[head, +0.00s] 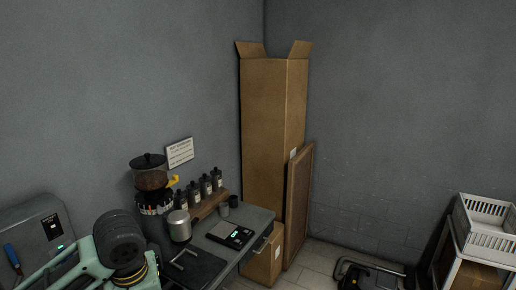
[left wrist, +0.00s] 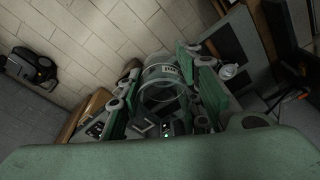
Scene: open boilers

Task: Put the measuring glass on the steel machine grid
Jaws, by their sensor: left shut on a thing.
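In the left wrist view my left gripper (left wrist: 163,100) is shut on the measuring glass (left wrist: 160,72), a clear round vessel with a dark-marked white label. The glass sits between the green fingers, and I look at it from its open rim end. In the head view my left arm comes in at the lower left; its fingers and the glass cannot be made out there. A grey machine (head: 38,230) with a small green display stands at the left edge. I cannot make out a steel grid in either view. My right gripper is not in view.
The worktop (head: 256,217) holds a grinder (head: 151,180), a metal canister (head: 179,225), several dark bottles (head: 206,186) and a black scale (head: 230,234). A tall open carton (head: 265,130) stands behind it. A white crate (head: 484,222) is at the right.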

